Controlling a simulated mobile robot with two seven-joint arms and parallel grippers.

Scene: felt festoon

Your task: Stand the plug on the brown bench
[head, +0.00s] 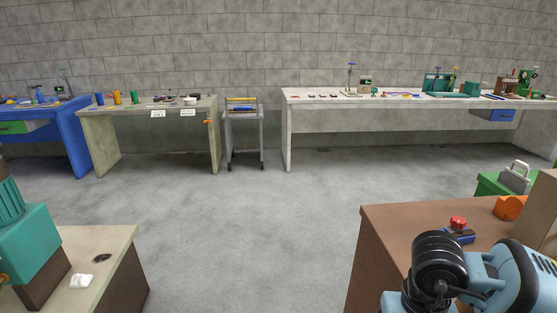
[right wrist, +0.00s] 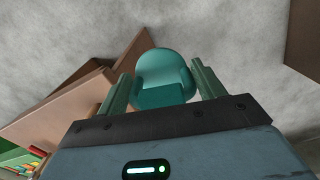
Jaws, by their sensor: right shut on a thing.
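The plug (right wrist: 165,78) is a teal, rounded piece between the two fingers of my right gripper (right wrist: 164,88) in the right wrist view. The fingers are shut on it, and grey floor shows behind it. Its lower end is hidden by the gripper body. The brown bench (head: 385,232) is at the lower right of the head view, partly covered by my right arm. What looks like its brown top shows at the left of the right wrist view (right wrist: 60,108). My right gripper's fingers are not visible in the head view. My left gripper is in neither view.
On the brown bench are a blue piece with a red knob (head: 458,226) and an orange piece (head: 508,207). A tan panel (head: 544,205) stands at the right edge. A pale bench (head: 112,250) with a teal machine (head: 28,240) is at lower left. Open floor lies between.

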